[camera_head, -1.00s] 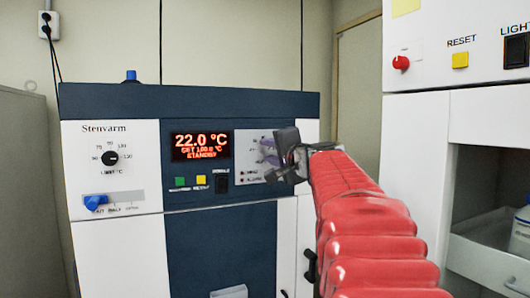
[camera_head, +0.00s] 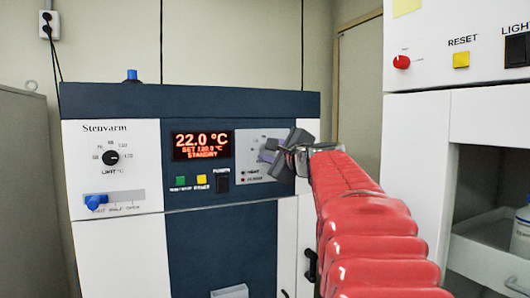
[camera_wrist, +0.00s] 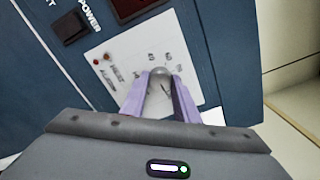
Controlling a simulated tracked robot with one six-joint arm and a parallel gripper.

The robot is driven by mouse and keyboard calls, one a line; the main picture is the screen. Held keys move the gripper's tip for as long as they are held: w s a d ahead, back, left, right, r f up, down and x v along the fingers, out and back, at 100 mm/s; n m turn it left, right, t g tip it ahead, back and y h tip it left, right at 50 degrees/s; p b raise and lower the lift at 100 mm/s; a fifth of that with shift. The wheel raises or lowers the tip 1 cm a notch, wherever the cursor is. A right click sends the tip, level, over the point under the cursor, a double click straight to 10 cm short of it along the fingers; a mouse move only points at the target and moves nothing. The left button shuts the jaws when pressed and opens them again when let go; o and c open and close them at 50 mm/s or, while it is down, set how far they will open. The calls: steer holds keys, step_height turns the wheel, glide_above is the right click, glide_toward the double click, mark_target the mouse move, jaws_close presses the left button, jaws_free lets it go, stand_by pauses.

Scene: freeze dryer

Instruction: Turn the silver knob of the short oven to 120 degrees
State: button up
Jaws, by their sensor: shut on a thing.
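The short oven (camera_head: 107,226), labelled Stenvarm, has a white and dark blue front. Its lit display (camera_head: 201,145) shows 22.0 °C, a set line that looks like 120.0 °C, and STANDBY. In the wrist view the silver knob (camera_wrist: 160,71) sits on a pale panel (camera_wrist: 118,62) between the two purple fingers of my gripper (camera_wrist: 159,84). The gripper is shut on the knob. In the head view my gripper (camera_head: 272,150) reaches the panel from the right and hides the knob.
A black limit dial (camera_head: 111,158) and a blue lever (camera_head: 95,202) are on the oven's left. Green (camera_head: 180,182) and yellow (camera_head: 201,179) buttons and a black power switch (camera_head: 222,184) lie below the display. A taller white machine (camera_head: 415,145) stands at right.

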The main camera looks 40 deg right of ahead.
steer(key=shift+d+f+m, duration=0.15)
steer(key=shift+f+m, duration=0.15)
steer(key=shift+f, duration=0.1)
steer(key=o, duration=1.1)
steer(key=shift+r, duration=0.25)
steer(key=shift+c, duration=0.2)
steer(key=shift+s, duration=0.1)
steer(key=v, duration=1.3)
steer(key=shift+s+a, duration=0.25)
